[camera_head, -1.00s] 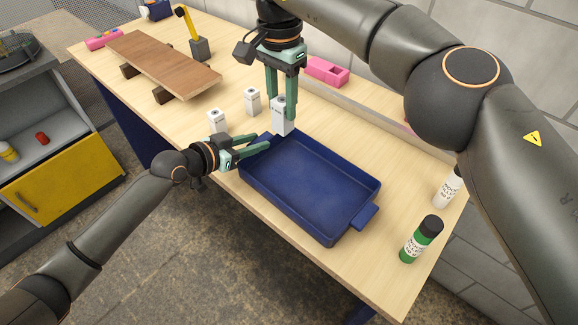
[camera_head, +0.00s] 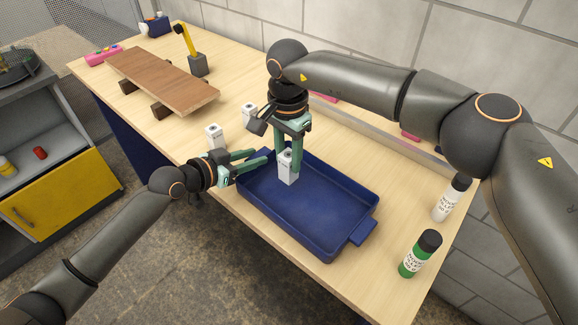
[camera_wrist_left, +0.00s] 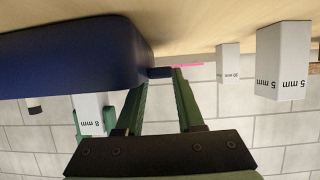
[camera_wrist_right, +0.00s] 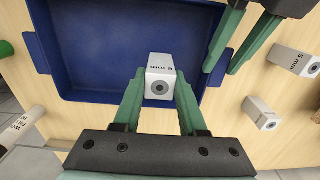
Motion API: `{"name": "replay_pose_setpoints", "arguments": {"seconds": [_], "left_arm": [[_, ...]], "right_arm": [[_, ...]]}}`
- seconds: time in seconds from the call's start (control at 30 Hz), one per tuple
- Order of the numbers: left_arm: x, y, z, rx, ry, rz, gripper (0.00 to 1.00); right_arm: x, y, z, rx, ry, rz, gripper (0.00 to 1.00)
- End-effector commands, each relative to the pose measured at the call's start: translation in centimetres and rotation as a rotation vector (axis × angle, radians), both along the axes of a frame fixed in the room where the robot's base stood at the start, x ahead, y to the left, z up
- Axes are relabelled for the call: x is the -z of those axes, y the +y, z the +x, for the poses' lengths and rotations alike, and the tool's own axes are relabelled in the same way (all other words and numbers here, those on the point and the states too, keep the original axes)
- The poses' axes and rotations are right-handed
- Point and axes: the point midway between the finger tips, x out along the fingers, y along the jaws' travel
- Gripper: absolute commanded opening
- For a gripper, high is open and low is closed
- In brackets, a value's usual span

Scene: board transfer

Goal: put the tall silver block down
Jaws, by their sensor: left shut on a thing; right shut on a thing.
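The tall silver block (camera_head: 287,167), marked 8 mm, is upright between the fingers of my right gripper (camera_head: 288,158), which is shut on it. It is over the left end of the blue tray (camera_head: 322,250), inside the rim. The block also shows in the right wrist view (camera_wrist_right: 161,78). In the left wrist view the tray wall hides its lower end (camera_wrist_left: 90,118), so I cannot tell whether it touches the tray floor. My left gripper (camera_head: 263,157) is shut on the tray's left handle (camera_wrist_left: 160,72).
Two other silver blocks stand left of the tray: one marked 5 mm (camera_head: 214,137) and one behind it (camera_head: 249,112). A wooden board (camera_head: 162,80) rests on supports farther back. Green (camera_head: 420,254) and white (camera_head: 452,198) bottles stand right. The tray's right part is empty.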

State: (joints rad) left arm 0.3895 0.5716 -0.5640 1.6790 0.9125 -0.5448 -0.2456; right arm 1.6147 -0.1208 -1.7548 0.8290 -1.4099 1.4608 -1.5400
Motion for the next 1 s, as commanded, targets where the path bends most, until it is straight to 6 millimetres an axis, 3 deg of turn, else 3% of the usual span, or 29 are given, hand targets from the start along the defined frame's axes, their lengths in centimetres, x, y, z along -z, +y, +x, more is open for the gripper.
{"name": "replay_pose_setpoints", "arguments": {"seconds": [0.2, 0.57, 0.6, 0.83, 1.0], "left_arm": [[0.0, 0.0, 0.0, 0.0, 0.0, 0.0, 0.0], [0.0, 0.0, 0.0, 0.0, 0.0, 0.0, 0.0], [0.0, 0.0, 0.0, 0.0, 0.0, 0.0, 0.0], [0.0, 0.0, 0.0, 0.0, 0.0, 0.0, 0.0], [0.0, 0.0, 0.0, 0.0, 0.0, 0.0, 0.0]], "right_arm": [[2.9, 0.0, 0.0, -0.001, 0.001, 0.0, 0.0], [3.4, 0.0, 0.0, -0.001, 0.001, 0.001, 0.0], [3.4, 0.0, 0.0, -0.001, 0.001, 0.001, 0.44], [3.3, 0.0, 0.0, -0.001, 0.0, 0.0, 0.7], [3.3, 0.0, 0.0, -0.001, 0.0, 0.0, 0.71]]}}
